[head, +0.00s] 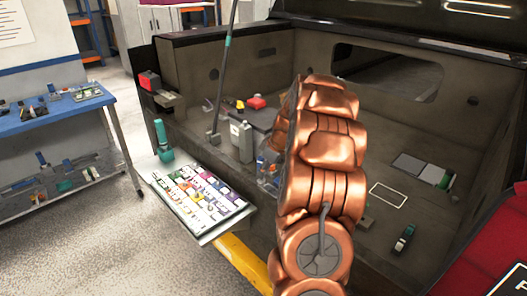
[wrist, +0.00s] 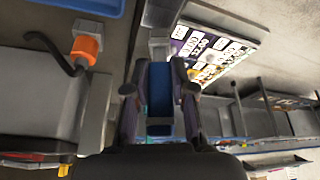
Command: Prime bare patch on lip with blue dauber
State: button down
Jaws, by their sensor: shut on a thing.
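In the wrist view my gripper (wrist: 158,92) is shut on an upright blue piece (wrist: 159,98), which looks like the blue dauber. A grey block shows just beyond its far end; I cannot tell whether it belongs to the piece. In the head view my copper-coloured arm covers the middle of the truck bed and hides most of the gripper and what it holds. The bed's front lip runs behind the arm. I cannot make out a bare patch on it.
A card of coloured labels (head: 203,200) lies on a ledge at the bed's front, with a green-topped item (head: 162,141) at its corner. A grey can (head: 242,141) and a red item (head: 256,103) stand in the bed. A blue bench (head: 50,118) is left; floor between is clear.

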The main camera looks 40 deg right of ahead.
notch_tip(320, 180, up, 3)
jog(key=shift+s+a+f, duration=0.1)
jog(key=shift+a+f, duration=0.05)
jog(key=shift+f, duration=0.05)
jog(key=shift+s+d+r, duration=0.1)
jog(key=shift+r, duration=1.25)
jog(key=shift+d+r, duration=0.1)
jog(key=shift+r, duration=1.25)
